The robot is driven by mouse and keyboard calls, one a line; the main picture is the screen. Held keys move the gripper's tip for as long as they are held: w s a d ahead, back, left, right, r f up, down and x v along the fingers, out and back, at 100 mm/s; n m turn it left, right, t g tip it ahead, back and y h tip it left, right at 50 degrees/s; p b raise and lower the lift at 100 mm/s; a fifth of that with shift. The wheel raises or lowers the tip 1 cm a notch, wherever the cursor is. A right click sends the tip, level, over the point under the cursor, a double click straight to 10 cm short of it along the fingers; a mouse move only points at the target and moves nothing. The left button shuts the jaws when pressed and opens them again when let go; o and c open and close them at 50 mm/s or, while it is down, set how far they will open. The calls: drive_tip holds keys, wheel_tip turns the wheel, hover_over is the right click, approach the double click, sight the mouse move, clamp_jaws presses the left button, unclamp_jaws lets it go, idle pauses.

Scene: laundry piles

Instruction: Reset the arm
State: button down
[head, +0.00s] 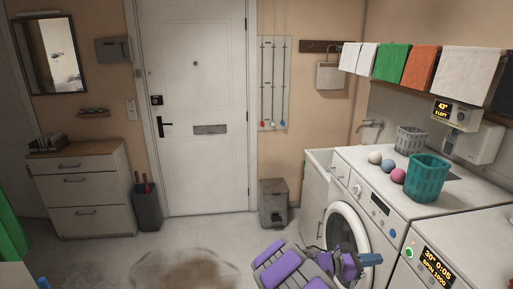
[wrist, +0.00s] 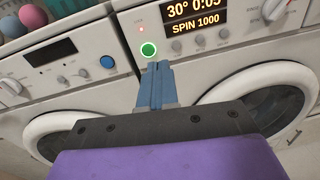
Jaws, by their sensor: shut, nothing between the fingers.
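My gripper (head: 370,260) is at the lower right of the head view, on my purple and grey arm (head: 290,268). In the wrist view its blue fingers (wrist: 155,86) are together with nothing between them. They point toward the front of a white washing machine, just below a green lit button (wrist: 148,49). I cannot tell whether the fingertips touch the panel. The machine's display (wrist: 196,14) reads "SPIN 1000"; it also shows in the head view (head: 441,268).
A second washing machine (head: 400,205) stands beside it, bearing a teal basket (head: 427,180) and several balls (head: 386,165). Towels (head: 465,72) hang above. A grey bin (head: 273,203), door (head: 195,100) and drawer unit (head: 80,195) line the back. The left floor is mostly clear.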

drive_tip(key=s+a+r+m+g+y, duration=0.1)
drive_tip(key=s+r+m+g+y, duration=0.4)
drive_tip(key=s, duration=0.6)
drive_tip(key=s+a+r+m+g+y, duration=0.1)
drive_tip(key=s+r+m+y, duration=0.1)
drive_tip(key=s+r+m, duration=0.7)
drive_tip(key=s+a+f+m+t+y, duration=0.1)
drive_tip(key=s+a+f+t+y, duration=0.1)
drive_tip(key=s+a+y, duration=0.3)
drive_tip(key=s+a+f+m+t+y, duration=0.2)
drive_tip(key=s+a+f+y, duration=0.2)
drive_tip(key=s+a, duration=1)
drive_tip(key=a+y, duration=0.1)
drive_tip(key=a, duration=0.3)
drive_tip(key=shift+a+f+y, duration=0.15)
drive_tip(key=shift+a+y, duration=0.2)
drive_tip(key=shift+y, duration=0.05)
